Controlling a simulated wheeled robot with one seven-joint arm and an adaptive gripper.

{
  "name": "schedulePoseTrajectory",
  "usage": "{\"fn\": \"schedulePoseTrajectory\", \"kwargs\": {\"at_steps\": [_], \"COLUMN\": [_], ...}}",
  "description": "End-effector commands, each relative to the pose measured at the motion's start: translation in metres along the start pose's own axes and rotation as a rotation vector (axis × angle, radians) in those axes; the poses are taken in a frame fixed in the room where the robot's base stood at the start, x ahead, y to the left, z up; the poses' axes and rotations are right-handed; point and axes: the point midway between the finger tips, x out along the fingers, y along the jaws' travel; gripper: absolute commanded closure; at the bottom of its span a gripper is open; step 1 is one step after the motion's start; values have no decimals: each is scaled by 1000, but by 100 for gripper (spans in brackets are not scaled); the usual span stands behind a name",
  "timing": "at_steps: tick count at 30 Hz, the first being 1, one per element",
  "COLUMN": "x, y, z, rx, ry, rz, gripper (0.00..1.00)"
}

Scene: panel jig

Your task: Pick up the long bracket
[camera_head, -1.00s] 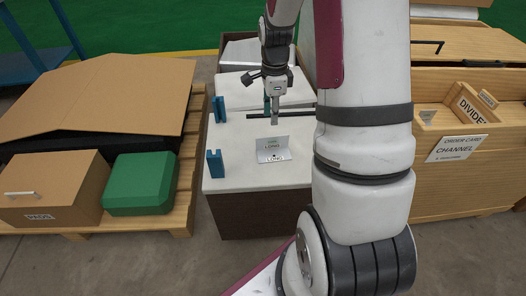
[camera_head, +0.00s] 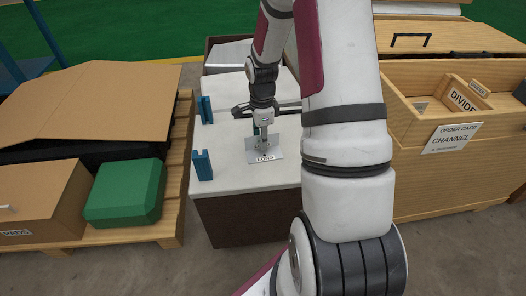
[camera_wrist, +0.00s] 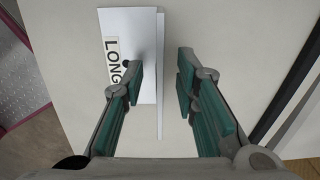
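The long bracket (camera_head: 278,154) is a pale metal angle piece with a "LONG" label, lying on the white-topped bench. In the wrist view the bracket (camera_wrist: 142,24) has a flat plate on the left and a narrow flange along its right edge. My gripper (camera_wrist: 162,80) is open, with its teal fingers on either side of that flange. The left finger is over the plate, and the right finger is over bare bench top. In the head view my gripper (camera_head: 262,138) points down at the bracket and hides part of it. Finger contact with it cannot be told.
Two blue notched blocks (camera_head: 202,165) stand along the bench's left edge. A dark bar (camera_wrist: 290,92) lies to the right in the wrist view. A pallet with cartons and a green case (camera_head: 125,193) is left; a wooden cabinet (camera_head: 440,185) is right. Bare bench top (camera_head: 235,190) lies in front.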

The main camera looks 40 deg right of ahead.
Motion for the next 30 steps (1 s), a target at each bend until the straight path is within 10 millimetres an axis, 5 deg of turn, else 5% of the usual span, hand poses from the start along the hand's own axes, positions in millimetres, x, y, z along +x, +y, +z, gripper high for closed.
{"fn": "schedulePoseTrajectory", "kwargs": {"at_steps": [6,10,30], "x": [1,1,-16], "y": [0,0,0], "z": [0,0,0], "rx": [0,0,0], "ry": [0,0,1], "rz": [-1,-1,-2], "gripper": [72,100,100]}}
